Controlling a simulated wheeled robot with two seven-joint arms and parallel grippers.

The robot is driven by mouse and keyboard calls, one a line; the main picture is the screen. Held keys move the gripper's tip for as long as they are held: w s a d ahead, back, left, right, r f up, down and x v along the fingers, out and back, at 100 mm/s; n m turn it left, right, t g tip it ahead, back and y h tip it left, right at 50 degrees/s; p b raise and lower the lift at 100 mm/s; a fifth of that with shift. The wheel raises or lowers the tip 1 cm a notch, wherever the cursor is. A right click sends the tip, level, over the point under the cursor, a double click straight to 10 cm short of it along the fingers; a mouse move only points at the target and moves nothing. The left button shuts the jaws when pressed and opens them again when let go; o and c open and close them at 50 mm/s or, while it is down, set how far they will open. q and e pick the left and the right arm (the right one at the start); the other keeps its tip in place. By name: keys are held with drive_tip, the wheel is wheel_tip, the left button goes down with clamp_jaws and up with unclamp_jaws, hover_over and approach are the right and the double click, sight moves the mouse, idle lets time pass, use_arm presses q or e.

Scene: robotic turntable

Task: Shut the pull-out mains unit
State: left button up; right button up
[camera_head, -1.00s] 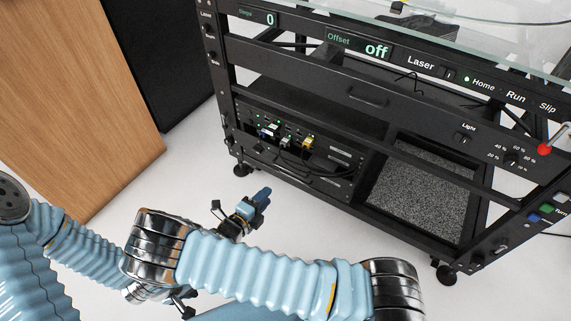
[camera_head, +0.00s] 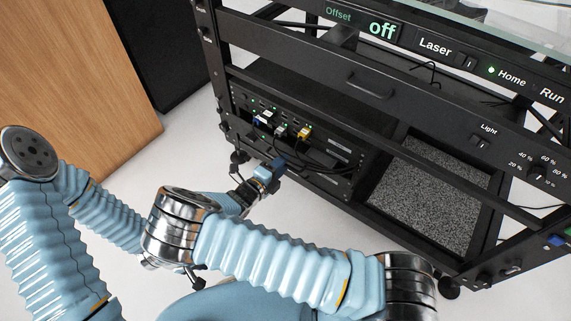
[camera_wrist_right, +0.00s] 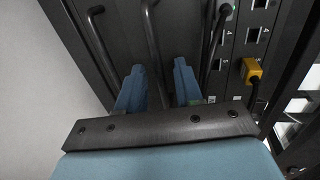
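In the lower left bay of the black rack sits black rack equipment (camera_head: 290,112) with green lights and plugged-in cables; I cannot tell which part is the mains unit or how far it is out. My right gripper (camera_head: 274,168) is just in front of its lower part. In the right wrist view, its two blue fingers (camera_wrist_right: 159,90) stand apart with a gap between them, pointing at a dark surface with black bars or cables (camera_wrist_right: 152,45). Contact cannot be told. Numbered ports and a yellow plug (camera_wrist_right: 252,71) are to their right. My left gripper is not seen.
A grey speckled panel (camera_head: 428,195) fills the bay to the right. A closed drawer with a handle (camera_head: 369,87) is above. A wooden cabinet (camera_head: 75,75) and a black panel (camera_head: 158,45) stand at the left. Pale floor lies between them and the rack.

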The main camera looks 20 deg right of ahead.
clamp_jaws()
idle(1.4)
